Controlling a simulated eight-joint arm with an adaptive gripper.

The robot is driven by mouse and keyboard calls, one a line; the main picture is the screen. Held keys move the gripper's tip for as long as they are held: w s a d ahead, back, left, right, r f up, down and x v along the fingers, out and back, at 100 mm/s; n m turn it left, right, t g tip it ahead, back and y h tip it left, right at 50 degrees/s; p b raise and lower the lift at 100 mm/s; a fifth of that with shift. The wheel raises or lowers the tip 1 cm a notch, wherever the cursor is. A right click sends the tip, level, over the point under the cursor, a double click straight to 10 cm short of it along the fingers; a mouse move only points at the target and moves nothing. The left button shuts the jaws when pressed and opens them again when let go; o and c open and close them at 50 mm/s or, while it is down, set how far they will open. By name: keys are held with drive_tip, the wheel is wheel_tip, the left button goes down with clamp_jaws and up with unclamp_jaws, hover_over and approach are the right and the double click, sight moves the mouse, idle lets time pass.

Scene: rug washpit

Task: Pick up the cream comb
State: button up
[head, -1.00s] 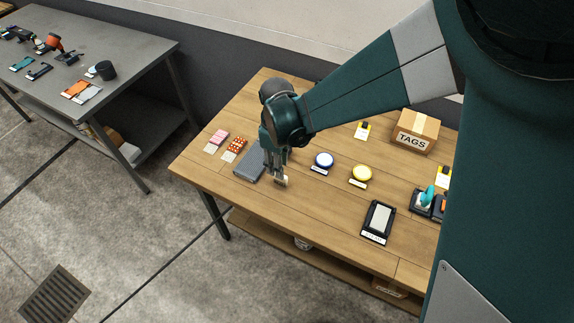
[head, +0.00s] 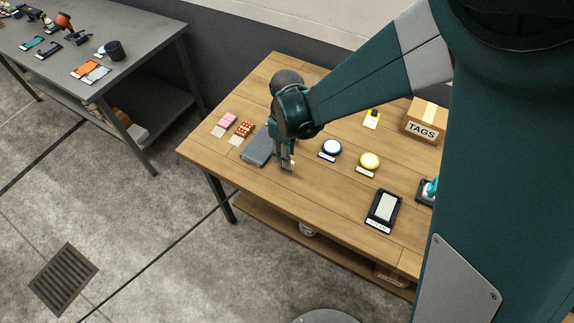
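A small cream piece, likely the cream comb (head: 291,166), shows at the tips of my gripper (head: 287,162). It is too small to make out teeth or its full shape, and the fingers hide part of it. My gripper points down at the near-left part of the wooden table (head: 330,195), just right of a grey ridged block (head: 257,147). I cannot tell whether the fingers are closed on the cream piece or only around it, nor whether it touches the table.
A white round button (head: 331,147) and a yellow-rimmed one (head: 369,160) stand to the right. Pink (head: 227,119) and red patterned (head: 244,128) pieces lie left. The table's front middle is clear.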

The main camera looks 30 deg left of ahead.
drive_tip(key=shift+w+d+f, duration=0.1)
drive_tip(key=shift+f, duration=2.5)
clamp_jaws()
